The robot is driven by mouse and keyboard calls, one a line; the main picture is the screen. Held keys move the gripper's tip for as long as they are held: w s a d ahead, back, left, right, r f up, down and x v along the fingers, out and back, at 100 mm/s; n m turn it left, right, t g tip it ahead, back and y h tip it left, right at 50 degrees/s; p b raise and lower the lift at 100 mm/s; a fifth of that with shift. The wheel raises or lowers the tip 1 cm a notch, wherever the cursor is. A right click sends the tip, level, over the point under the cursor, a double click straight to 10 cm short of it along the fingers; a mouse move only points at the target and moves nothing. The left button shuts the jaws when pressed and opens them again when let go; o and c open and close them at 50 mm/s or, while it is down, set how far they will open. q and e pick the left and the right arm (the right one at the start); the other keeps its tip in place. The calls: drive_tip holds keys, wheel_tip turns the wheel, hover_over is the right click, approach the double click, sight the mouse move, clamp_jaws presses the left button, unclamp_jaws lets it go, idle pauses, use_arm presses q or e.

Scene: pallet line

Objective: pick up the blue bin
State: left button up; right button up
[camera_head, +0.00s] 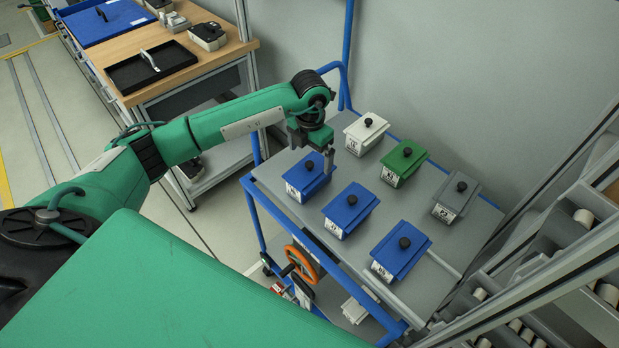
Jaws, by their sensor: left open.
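Three blue bins with dark knobs and white front labels stand in a row on the grey top of a cart (440,185): the far-left one (298,181), the middle one (349,214) and the near-right one (399,255). My left gripper (319,157) is open and points down at the far-left blue bin, over its back right part beside the knob. I cannot tell whether its fingers touch the bin. Part of that bin's back is hidden by the gripper. My right gripper is not in view.
A white bin (365,137), a green bin (403,163) and a grey bin (456,198) stand in the back row. A blue upright post (347,50) rises behind the cart. A wooden table (205,58) with trays is at the upper left, a rack (560,240) at the right.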

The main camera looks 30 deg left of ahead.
sight(310, 164)
use_arm(q)
wheel_tip(310, 164, down, 3)
drive_tip(key=shift+f+p, duration=0.1)
drive_tip(key=shift+p, duration=0.2)
drive_tip(key=shift+f+p, duration=0.45)
wheel_tip(310, 164, down, 3)
drive_tip(key=shift+a+f+p, duration=0.1)
drive_tip(key=shift+f+p, duration=0.1)
drive_tip(key=shift+p, duration=0.7)
drive_tip(key=shift+w+f, duration=0.1)
drive_tip(key=shift+f, duration=0.45)
drive_tip(key=c, duration=1.1)
drive_tip(key=shift+c, duration=0.8)
drive_tip(key=shift+r, duration=0.15)
